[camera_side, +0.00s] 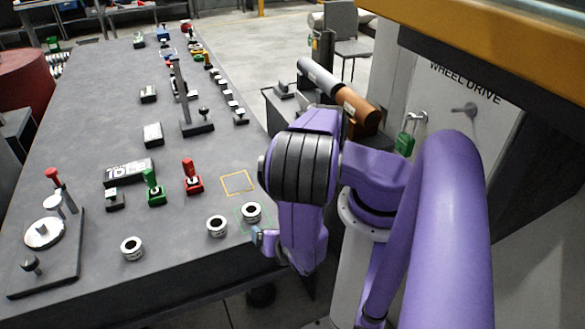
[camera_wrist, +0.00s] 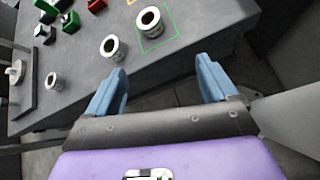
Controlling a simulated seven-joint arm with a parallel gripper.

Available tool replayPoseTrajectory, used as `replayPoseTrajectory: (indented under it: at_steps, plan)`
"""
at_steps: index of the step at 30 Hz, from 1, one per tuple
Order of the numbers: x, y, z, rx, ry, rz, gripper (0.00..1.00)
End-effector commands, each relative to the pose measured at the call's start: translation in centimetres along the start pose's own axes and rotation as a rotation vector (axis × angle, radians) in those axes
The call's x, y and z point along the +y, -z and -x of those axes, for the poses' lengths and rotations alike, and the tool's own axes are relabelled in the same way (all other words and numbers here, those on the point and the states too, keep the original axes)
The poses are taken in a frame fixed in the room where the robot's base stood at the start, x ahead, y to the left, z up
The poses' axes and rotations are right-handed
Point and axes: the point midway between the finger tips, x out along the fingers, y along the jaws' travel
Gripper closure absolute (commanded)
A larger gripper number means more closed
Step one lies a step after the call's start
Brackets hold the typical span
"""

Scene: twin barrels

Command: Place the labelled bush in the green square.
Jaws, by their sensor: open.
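Three white ring-shaped bushes with dark bores stand upright near the front edge of the grey table. One bush (camera_side: 251,213) stands inside the green square (camera_side: 237,222); the wrist view shows this bush (camera_wrist: 149,24) and the green outline (camera_wrist: 178,35) too. A second bush (camera_side: 216,228) stands just left of the square, and a third bush (camera_side: 132,251) is farther left. The wrist view shows the second (camera_wrist: 112,51) and third (camera_wrist: 55,84). Small dark marks show on their sides, but I cannot read a label. My gripper (camera_wrist: 162,68) is open and empty, beside the square at the table's edge.
A yellow square (camera_side: 238,182) lies empty behind the green one. A red-handled lever (camera_side: 193,180) and a green-handled lever (camera_side: 153,190) stand behind the bushes. A base with a metal disc (camera_side: 44,233) is at far left. The table's front edge is close.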

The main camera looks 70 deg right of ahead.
Motion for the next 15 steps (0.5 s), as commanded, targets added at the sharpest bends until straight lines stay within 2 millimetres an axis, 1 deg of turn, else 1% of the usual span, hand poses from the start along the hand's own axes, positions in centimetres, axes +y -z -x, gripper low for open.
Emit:
replayPoseTrajectory:
  at_steps: [1, 3, 8, 15]
  plan:
    - [0.4, -0.3, 1.0, 0.034, 0.035, -0.058, 0.14]
    - [0.8, -0.9, 2.1, 0.066, 0.08, -0.127, 0.14]
    - [1.5, -2.7, 4.6, 0.146, 0.191, -0.28, 0.14]
    - [2.2, -6.3, 7.9, 0.284, 0.361, -0.497, 0.14]
